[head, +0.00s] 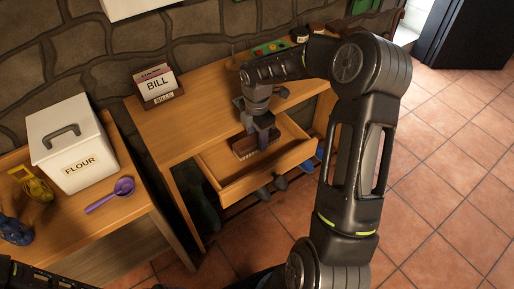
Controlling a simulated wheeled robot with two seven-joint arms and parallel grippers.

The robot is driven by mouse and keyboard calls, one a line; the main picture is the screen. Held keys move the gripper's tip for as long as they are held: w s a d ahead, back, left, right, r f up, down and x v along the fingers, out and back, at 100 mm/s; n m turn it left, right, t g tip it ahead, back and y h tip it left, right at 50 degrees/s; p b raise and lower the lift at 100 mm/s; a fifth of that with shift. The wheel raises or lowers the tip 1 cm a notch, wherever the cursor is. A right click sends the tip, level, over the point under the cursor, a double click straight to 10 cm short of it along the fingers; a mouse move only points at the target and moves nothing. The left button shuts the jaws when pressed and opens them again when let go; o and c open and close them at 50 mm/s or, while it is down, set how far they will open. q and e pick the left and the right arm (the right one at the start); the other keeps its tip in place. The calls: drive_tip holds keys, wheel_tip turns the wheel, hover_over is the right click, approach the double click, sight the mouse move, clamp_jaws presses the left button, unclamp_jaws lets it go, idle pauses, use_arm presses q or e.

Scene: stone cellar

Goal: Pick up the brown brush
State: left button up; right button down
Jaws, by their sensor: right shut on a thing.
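The brown brush (246,147) is at the open wooden drawer (229,182) of the desk, with its pale bristles facing down. My right gripper (259,138) reaches down over the drawer and is shut on the brush. Its fingers hide part of the brush. I cannot tell whether the brush touches the drawer floor or hangs just above it. My left gripper does not show; only a bit of my left arm is at the bottom left.
The desk top (185,118) holds a bill holder (158,86) and small items at the back. A flour box (72,143) and a purple scoop (111,194) are on the left counter. Dark and blue things lie under the drawer. Tiled floor (455,150) is clear at right.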

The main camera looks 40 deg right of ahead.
sight(257, 138)
drive_tip(key=shift+r, duration=1.9)
drive_tip(key=shift+f, duration=0.1)
